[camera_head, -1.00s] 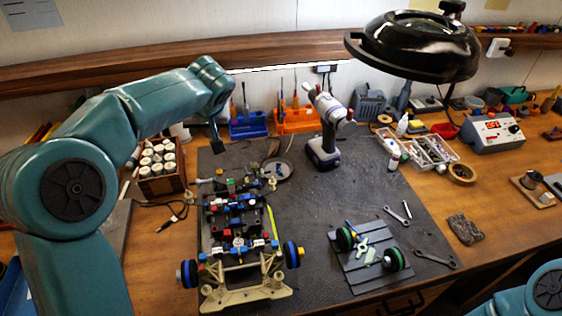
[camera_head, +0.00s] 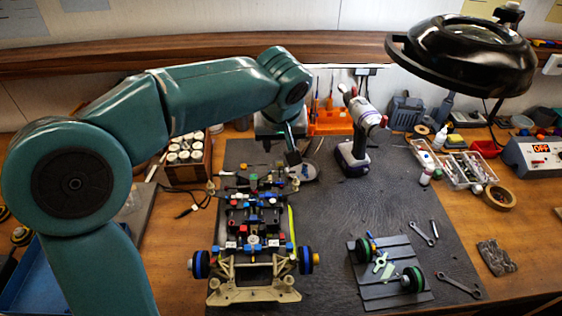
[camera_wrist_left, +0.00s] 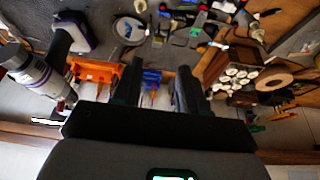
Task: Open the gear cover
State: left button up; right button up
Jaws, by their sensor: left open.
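The partly built RC car (camera_head: 255,225) lies on the dark mat, with its pale frame and blue wheels toward me. Red, blue and black parts cover its middle. I cannot single out the gear cover among them. My left gripper (camera_head: 282,152) is open and empty, above the car's far end. In the left wrist view its two dark fingers (camera_wrist_left: 157,78) stand apart, with the car's far-end parts (camera_wrist_left: 200,25) at the top of the picture. My right gripper is not in view.
A cordless drill (camera_head: 357,140) stands right of the gripper, and a small round dish (camera_head: 304,172) lies beside it. A grey plate (camera_head: 372,290) with green wheels is at the right front. A black lamp (camera_head: 465,55) hangs at upper right. The mat between is mostly clear.

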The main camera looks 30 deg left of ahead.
aim_at(280, 163)
pick_arm(q)
jog(key=p+x, duration=0.1)
jog(key=x, duration=1)
jog(key=shift+w+f+p, duration=0.1)
jog(key=shift+p, duration=0.2)
jog(key=shift+w+a+f, duration=0.1)
jog(key=shift+f, duration=0.15)
grip_shut()
jog(key=shift+r, duration=0.1)
